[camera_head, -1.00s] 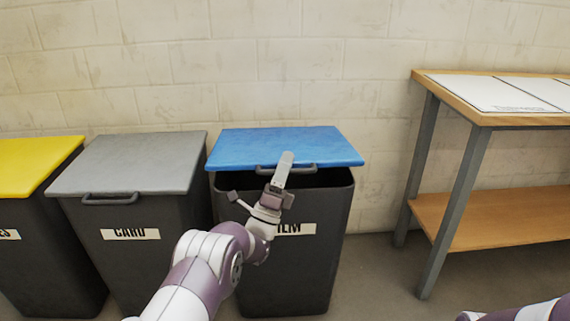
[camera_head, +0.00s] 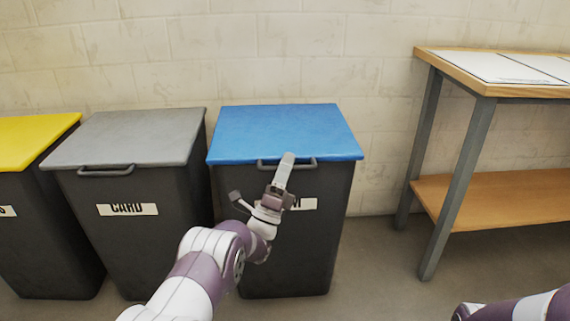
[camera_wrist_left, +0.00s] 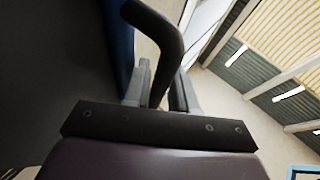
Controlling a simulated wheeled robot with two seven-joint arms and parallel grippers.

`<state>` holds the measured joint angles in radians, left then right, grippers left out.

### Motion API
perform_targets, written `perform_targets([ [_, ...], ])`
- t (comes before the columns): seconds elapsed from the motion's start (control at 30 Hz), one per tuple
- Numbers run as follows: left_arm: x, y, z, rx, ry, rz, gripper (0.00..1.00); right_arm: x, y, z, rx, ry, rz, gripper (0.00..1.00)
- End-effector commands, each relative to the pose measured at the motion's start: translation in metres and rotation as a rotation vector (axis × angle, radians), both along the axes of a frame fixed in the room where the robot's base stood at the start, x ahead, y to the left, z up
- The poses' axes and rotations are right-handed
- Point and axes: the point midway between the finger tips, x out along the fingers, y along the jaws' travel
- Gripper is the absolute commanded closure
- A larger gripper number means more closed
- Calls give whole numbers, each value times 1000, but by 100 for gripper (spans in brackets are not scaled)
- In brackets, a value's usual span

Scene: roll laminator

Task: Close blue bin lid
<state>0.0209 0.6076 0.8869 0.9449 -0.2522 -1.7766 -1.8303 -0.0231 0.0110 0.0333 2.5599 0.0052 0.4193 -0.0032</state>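The blue lid (camera_head: 285,130) lies flat on the dark film bin (camera_head: 300,250), with no gap visible along its front edge. Its dark handle (camera_head: 303,164) sticks out at the front. My left gripper (camera_head: 285,168) is at this handle, in front of the bin. In the left wrist view the handle (camera_wrist_left: 160,45) runs between the two grey fingers (camera_wrist_left: 158,90), which appear shut on it. The bin's label is partly hidden behind my left gripper. Of my right arm only a link shows at the lower right; its gripper is out of view.
A card bin (camera_head: 130,225) with a grey lid (camera_head: 130,138) stands close on the left, and a yellow-lidded bin (camera_head: 35,142) beyond it. A wooden workbench (camera_head: 490,75) with a lower shelf stands at the right. Floor between film bin and bench is clear.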

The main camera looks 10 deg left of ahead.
Motion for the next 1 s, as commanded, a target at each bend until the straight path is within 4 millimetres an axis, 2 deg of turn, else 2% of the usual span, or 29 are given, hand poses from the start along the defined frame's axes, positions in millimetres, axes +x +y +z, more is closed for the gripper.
perform_targets([
  [0.37,1,1,0,-2,2,3,74,0,0,0,0,0,0,100],
  [0.53,-5,4,-6,-2,4,6,74,0,0,7,0,0,0,100],
  [0.67,-20,10,-24,-3,8,6,74,0,0,19,0,0,0,100],
  [0.83,-46,19,-56,-3,10,5,74,0,0,35,0,0,0,100],
  [0.9,-55,22,-72,-2,5,4,74,0,0,27,0,-1,0,100],
  [1.0,-66,25,-85,-2,4,4,74,0,0,25,0,0,0,100],
])
